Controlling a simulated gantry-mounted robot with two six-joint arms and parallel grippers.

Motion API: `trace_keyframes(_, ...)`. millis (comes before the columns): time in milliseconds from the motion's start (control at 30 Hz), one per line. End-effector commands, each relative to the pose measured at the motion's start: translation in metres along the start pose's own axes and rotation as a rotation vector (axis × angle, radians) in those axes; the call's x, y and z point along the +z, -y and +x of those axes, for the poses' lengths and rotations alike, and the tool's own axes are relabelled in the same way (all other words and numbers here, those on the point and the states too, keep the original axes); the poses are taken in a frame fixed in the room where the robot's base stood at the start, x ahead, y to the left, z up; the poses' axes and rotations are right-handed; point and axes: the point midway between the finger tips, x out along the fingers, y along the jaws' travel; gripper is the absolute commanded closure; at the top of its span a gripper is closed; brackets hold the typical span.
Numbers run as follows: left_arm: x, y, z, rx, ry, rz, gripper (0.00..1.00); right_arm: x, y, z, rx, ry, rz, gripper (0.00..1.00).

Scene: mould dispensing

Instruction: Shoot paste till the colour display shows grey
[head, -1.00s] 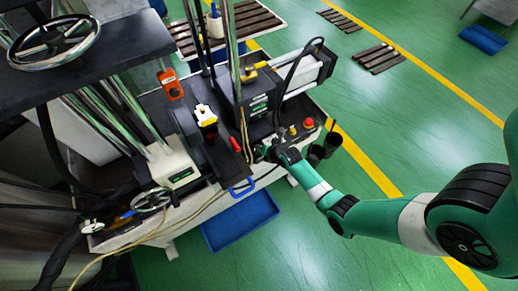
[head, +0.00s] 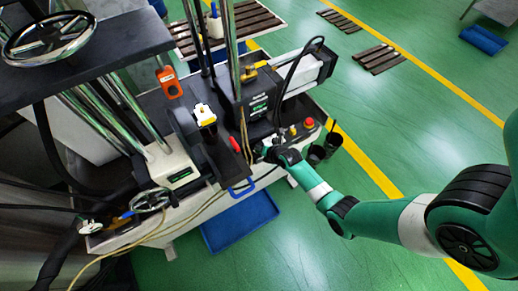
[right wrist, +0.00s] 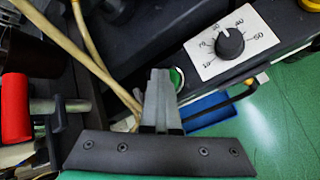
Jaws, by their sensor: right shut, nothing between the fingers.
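My right gripper (head: 267,153) is at the front edge of the machine in the head view. In the right wrist view its grey fingers (right wrist: 160,78) are shut with nothing between them. The fingertips are at the left side of a round green button (right wrist: 177,77) and hide part of it; I cannot tell whether they touch it. A small lit display (head: 260,105) is on the black machine block, and another lit display (head: 182,175) is on the pale housing to its left. Their readings are too small to tell. My left gripper is not in view.
A black dial (right wrist: 230,43) on a white scale plate is right of the fingers. A red handle (right wrist: 15,108) is at left. A red button (head: 309,123) and black cups (head: 317,154) are right of my gripper. A blue tray (head: 240,222) lies on the floor.

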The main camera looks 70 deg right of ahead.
Motion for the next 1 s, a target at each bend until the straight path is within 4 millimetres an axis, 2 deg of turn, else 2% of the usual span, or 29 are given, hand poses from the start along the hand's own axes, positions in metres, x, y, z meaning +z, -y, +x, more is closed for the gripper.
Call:
trace_keyframes(467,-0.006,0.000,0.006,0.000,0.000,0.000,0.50,0.002,-0.003,-0.007,-0.003,-0.004,0.000,1.00)
trace_keyframes(1000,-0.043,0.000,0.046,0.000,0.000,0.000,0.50,0.033,-0.034,-0.048,-0.002,-0.002,0.000,1.00)
